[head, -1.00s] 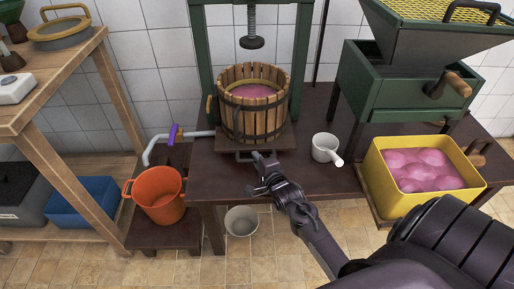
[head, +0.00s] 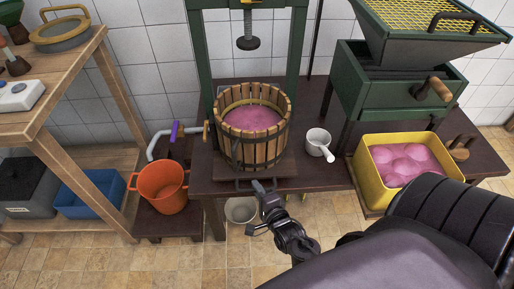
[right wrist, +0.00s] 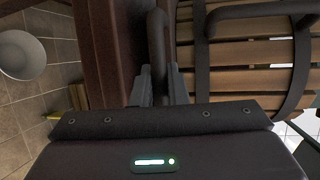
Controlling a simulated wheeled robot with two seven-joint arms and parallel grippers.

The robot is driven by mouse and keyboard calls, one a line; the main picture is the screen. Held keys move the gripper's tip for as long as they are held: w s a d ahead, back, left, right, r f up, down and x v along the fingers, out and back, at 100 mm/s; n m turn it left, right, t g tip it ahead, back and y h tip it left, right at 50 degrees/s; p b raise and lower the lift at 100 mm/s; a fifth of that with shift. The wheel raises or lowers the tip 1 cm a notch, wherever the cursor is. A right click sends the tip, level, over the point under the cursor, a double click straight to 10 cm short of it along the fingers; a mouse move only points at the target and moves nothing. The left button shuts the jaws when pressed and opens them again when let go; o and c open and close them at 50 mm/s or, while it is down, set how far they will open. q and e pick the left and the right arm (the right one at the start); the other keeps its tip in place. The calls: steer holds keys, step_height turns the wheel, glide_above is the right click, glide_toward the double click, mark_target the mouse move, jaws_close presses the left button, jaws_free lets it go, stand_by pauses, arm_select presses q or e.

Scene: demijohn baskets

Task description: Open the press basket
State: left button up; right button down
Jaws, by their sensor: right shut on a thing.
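The press basket (head: 253,140), of upright wooden slats with dark hoops, holds pink pulp. It stands on a low sliding base (head: 273,172) near the table's front edge, forward of the press screw (head: 247,43). A dark bar handle (head: 242,184) sticks out at the front of the base. My right gripper (head: 259,186) is shut on this handle. In the right wrist view the handle (right wrist: 157,45) lies between my right gripper's fingers (right wrist: 160,85), beside the slats (right wrist: 245,80). My left gripper is not in view.
A white dipper (head: 318,140) and a yellow tub (head: 371,186) of pink pulp stand right of the basket, below a green crusher (head: 400,95). An orange bucket (head: 162,186) stands at the left. A pale bucket (head: 241,210) is on the floor below the table's front edge.

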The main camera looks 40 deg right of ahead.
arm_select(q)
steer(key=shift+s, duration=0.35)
arm_select(e)
steer(key=shift+s+a, duration=0.25)
steer(key=shift+s, duration=0.05)
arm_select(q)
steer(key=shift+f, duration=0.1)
arm_select(e)
steer(key=c, duration=1.4)
jaws_free()
steer(key=shift+c, duration=0.2)
